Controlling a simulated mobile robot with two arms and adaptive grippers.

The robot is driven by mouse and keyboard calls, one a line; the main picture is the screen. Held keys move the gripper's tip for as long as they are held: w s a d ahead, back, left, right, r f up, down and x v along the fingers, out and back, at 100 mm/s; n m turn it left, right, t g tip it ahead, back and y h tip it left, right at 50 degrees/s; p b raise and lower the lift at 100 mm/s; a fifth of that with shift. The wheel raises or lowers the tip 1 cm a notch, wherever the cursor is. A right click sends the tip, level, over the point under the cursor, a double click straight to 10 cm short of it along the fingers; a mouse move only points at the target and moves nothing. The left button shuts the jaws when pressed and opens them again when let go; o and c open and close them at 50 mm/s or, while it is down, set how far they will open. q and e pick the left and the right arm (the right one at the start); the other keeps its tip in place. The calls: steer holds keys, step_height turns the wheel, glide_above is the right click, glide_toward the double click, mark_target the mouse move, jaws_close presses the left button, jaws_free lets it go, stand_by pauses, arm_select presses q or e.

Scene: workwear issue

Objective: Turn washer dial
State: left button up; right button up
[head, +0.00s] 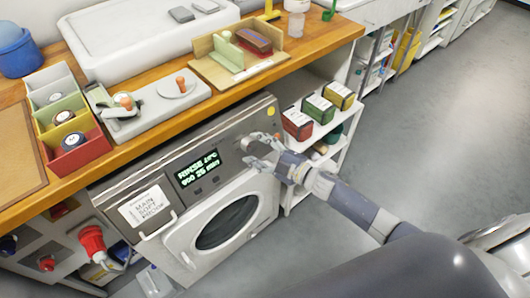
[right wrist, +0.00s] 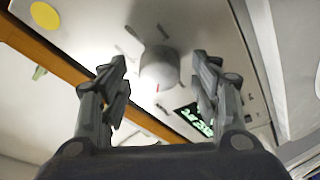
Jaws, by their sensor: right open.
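The washer (head: 170,160) stands under the wooden counter, with a grey front panel and a round door (head: 226,222). Its pale round dial (head: 246,144) is at the panel's right part; the dial also shows in the right wrist view (right wrist: 160,70), with a small red mark on its edge. The lit display (head: 198,169) shows green text starting with "RINSE". My right gripper (head: 254,151) is at the panel in front of the dial. In the right wrist view my right gripper (right wrist: 160,75) is open, one finger to each side of the dial; contact cannot be told. My left gripper is out of view.
A yellow round spot (right wrist: 45,15) is on the panel beside the dial. A white shelf (head: 322,128) with small boxes stands right of the washer. The counter (head: 335,35) above holds trays and bins. Grey floor (head: 440,130) is clear at right.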

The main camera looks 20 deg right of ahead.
steer(key=v, duration=1.1)
steer(key=shift+s+d, duration=0.2)
steer(key=shift+s, duration=0.15)
